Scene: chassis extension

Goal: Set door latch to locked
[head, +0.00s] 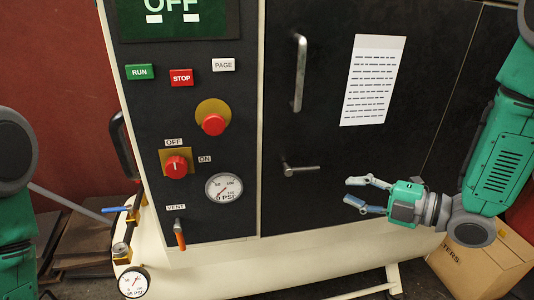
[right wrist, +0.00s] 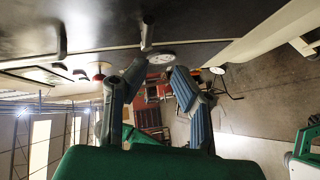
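The door latch (head: 300,170) is a small metal lever on the black cabinet door (head: 330,215), low and near the door's left edge. Its lever lies about horizontal, pointing right from its pivot. My right gripper (head: 355,191) is open and empty, to the right of the latch and slightly lower, with its fingers pointing left towards it. A gap shows between the fingertips and the lever. In the right wrist view a metal lever (right wrist: 147,32), apparently the latch, is beyond the open fingers. Only part of my left arm shows in the head view; its gripper is out of view.
A vertical door handle (head: 299,72) is above the latch, and a paper sheet (head: 372,80) is on the door. The control panel on the left has a red knob (head: 176,166), a pressure gauge (head: 223,188) and an orange vent lever (head: 180,235). A cardboard box (head: 490,265) stands lower right.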

